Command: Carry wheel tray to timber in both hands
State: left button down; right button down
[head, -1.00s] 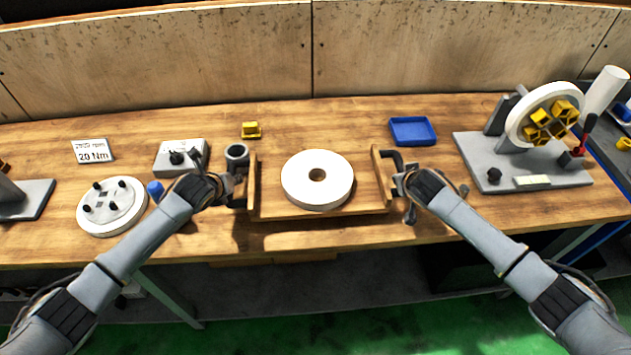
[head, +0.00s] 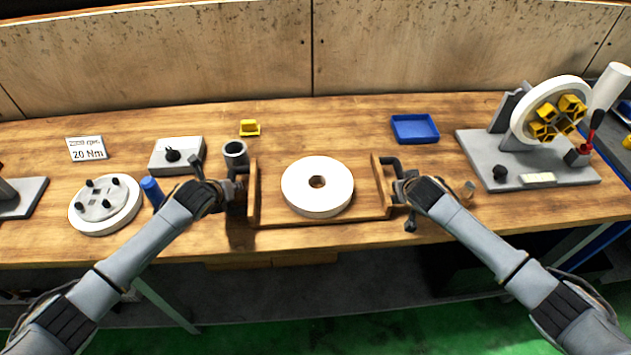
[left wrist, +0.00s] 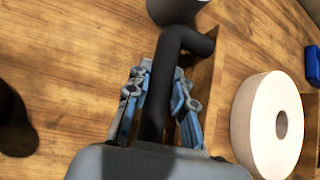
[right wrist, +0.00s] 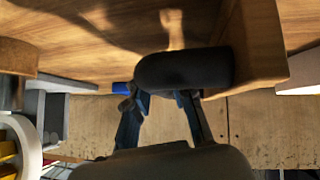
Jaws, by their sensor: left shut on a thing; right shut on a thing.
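The wooden wheel tray (head: 300,222) is near the front middle of the bench, with raised side walls and a black handle at each end. A thick white wheel (head: 300,187) with a centre hole lies flat in it; the wheel also shows in the left wrist view (left wrist: 253,125). My left gripper (head: 226,190) is shut on the left handle (left wrist: 160,85). My right gripper (head: 402,188) is shut on the right handle (right wrist: 185,70). I cannot tell whether the tray clears the bench top. I cannot make out any timber for certain.
A grey cup (head: 235,150) stands close to the tray's left wall. A blue cylinder (head: 151,192) and a round flange plate (head: 105,205) are farther left. A blue dish (head: 415,128) and a grey wheel stand (head: 520,165) are to the right.

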pick_arm(q)
jog(key=c, duration=1.5)
grip_release()
jog(key=shift+a+f, duration=0.1)
pick_arm(e)
jog(key=c, duration=1.5)
grip_release()
jog(key=shift+d+f, duration=0.1)
jog(key=shift+f, duration=0.05)
pick_arm(q)
jog(key=o, duration=0.3)
pick_arm(e)
jog(key=o, duration=0.3)
jog(key=shift+s, duration=0.1)
pick_arm(q)
jog(key=shift+o, duration=0.3)
jog(key=shift+s+r, duration=0.25)
pick_arm(e)
jog(key=shift+o, duration=0.3)
jog(key=shift+s+r, duration=0.2)
jog(key=shift+r, duration=0.1)
jog(key=shift+w+f, duration=0.15)
pick_arm(q)
jog(key=shift+s+r, duration=0.2)
jog(key=shift+r, duration=0.05)
jog(key=v, duration=1.1)
jog(key=shift+s, duration=0.15)
pick_arm(e)
jog(key=v, duration=1.2)
